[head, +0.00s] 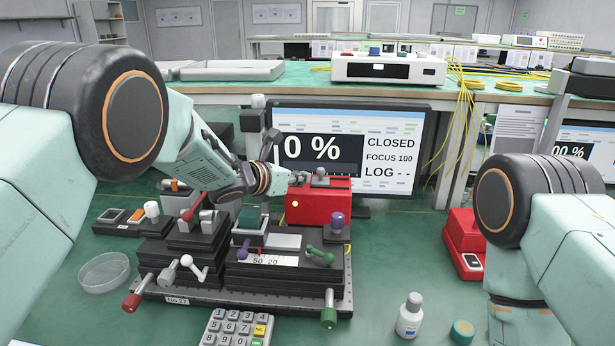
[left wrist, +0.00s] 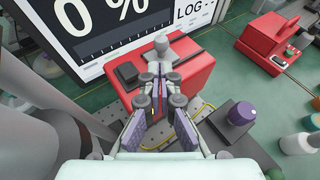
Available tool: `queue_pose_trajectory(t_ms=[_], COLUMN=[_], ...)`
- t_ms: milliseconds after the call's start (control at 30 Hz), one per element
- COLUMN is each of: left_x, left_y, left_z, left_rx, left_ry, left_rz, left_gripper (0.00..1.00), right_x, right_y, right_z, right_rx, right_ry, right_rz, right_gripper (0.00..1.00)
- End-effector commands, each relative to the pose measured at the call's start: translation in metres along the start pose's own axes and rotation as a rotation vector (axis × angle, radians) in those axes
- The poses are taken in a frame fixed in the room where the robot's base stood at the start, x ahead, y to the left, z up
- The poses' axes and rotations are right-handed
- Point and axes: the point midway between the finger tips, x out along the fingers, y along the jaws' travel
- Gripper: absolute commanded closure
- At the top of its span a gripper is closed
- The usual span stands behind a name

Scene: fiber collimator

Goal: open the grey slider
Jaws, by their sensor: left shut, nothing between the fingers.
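The red box (head: 318,208) stands behind the black stage, in front of the monitor. A small grey knob, which looks like the grey slider (head: 320,173), sits on its top; it also shows in the left wrist view (left wrist: 161,45) at the far edge of the box. My left gripper (head: 299,178) reaches in from the left over the box top. In the left wrist view its fingers (left wrist: 157,72) are shut and empty, with the tips just short of the knob. I cannot tell whether they touch it. My right gripper is out of view.
The monitor (head: 380,150) reads 0 %, CLOSED and FOCUS 100. The black stage (head: 290,296) with several levers and knobs fills the space before the box. A purple knob (head: 337,220) stands close to its right. A second red device (head: 462,240) is further right, with clear green bench between.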

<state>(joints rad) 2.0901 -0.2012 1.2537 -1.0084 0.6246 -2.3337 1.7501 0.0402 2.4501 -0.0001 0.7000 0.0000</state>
Motion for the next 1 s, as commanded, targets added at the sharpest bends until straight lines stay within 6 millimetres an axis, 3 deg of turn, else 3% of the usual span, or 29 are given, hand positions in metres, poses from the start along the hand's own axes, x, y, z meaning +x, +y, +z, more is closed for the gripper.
queue_pose_trajectory(t_ms=[200,400,1000], left_x=[0.023,0.033,0.035], left_y=[0.002,0.004,0.004], left_z=[0.001,0.000,0.000], left_rx=[0.001,-0.001,0.000], left_ry=[-0.002,0.000,-0.001], left_rz=[-0.001,0.000,0.001], left_gripper=[1.00,1.00,1.00], right_x=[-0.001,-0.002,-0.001], right_y=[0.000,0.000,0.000], right_z=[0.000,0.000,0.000], right_rx=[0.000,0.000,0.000], right_ry=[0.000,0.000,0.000], right_rz=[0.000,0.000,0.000], right_gripper=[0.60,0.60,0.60])
